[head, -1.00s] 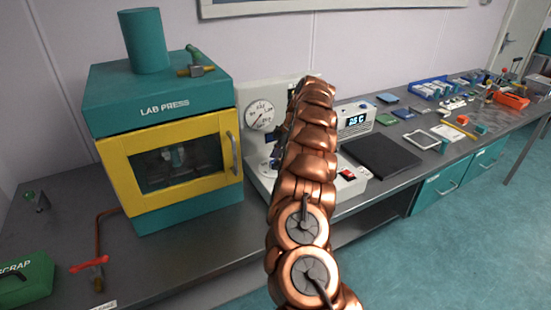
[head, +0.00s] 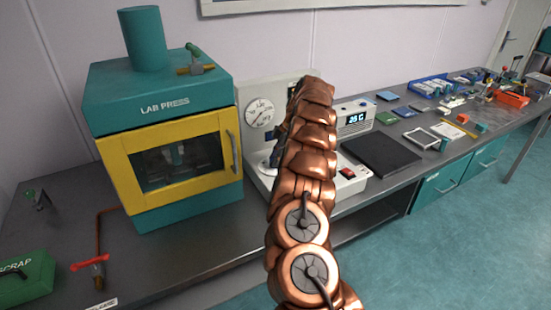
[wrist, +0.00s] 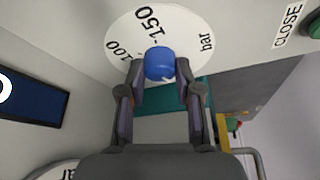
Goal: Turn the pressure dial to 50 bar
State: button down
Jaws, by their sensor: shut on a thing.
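The pressure dial's blue knob (wrist: 159,62) sits on a round white scale plate (wrist: 122,37) in the wrist view. The marks 100, 150 and "bar" show on the plate; the rest is hidden. My gripper (wrist: 160,68) is shut on the knob, one finger on each side. A small white mark shows at the knob's near lower edge. In the head view my copper arm hides the gripper and the knob. A round white gauge (head: 260,113) shows on the pale machine (head: 232,92) left of the arm; its reading is too small to tell.
A green button (wrist: 314,30) beside the label "CLOSE" and a dark panel (wrist: 35,98) lie near the gripper. The teal and yellow lab press (head: 165,110) stands close left of my arm. A temperature display unit (head: 355,119) stands right.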

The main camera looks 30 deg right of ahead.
jog(key=shift+f+m+b, duration=0.2)
jog(key=shift+m+b, duration=0.2)
jog(key=shift+b, duration=0.55)
jog(key=shift+m+t+b, duration=0.4)
jog(key=shift+m+b, duration=0.2)
jog(key=shift+b, duration=0.35)
jog(key=m+b, duration=0.2)
jog(key=m+t+h+b, duration=0.1)
jog(key=m+b, duration=0.1)
jog(key=b, duration=0.1)
jog(key=shift+s+a+f, duration=0.1)
jog(key=shift+s+a, duration=0.05)
jog(key=m+h+b, duration=0.1)
jog(key=m+b, duration=0.2)
jog(key=shift+t+h, duration=0.3)
jog(key=shift+h, duration=0.1)
jog(key=m+b, duration=0.1)
jog(key=m, duration=0.1)
jog(key=shift+m+h, duration=0.4)
jog(key=shift+a+r+m+h+b, duration=0.1)
jog(key=shift+r+m+h+b, duration=0.25)
jog(key=shift+m+b, duration=0.55)
jog(key=shift+m, duration=0.3)
jog(key=c, duration=0.8)
grip_release()
